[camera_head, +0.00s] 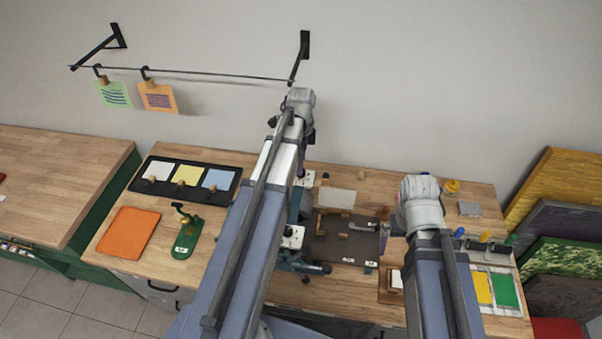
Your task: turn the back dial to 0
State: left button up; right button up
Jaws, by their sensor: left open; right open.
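A teal-grey stand in the middle of the bench carries two small white plates with dark marks, partly covered by my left arm. The back plate (305,179) is just right of my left arm, and the front plate (292,237) is nearer to me. They look like dial plates, but the knobs and readings are too small and too covered to tell. My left arm reaches up over the stand, and its jaws are hidden behind its own links. My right arm stands over the right part of the bench, and its jaws are hidden too. I see no contact with a dial.
The wooden bench (120,266) holds an orange mat (128,232), a green stand (186,239), a black tray with three cards (140,186) and a dark mat (340,249). Yellow and green panels (504,291) lie right. Coloured boards (560,186) lean at far right.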

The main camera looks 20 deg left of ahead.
pick_arm(q)
notch_tip(320, 180, down, 3)
jog(key=shift+s+f+b, duration=0.1)
jog(key=shift+b, duration=1)
jog(key=shift+c, duration=0.3)
grip_shut()
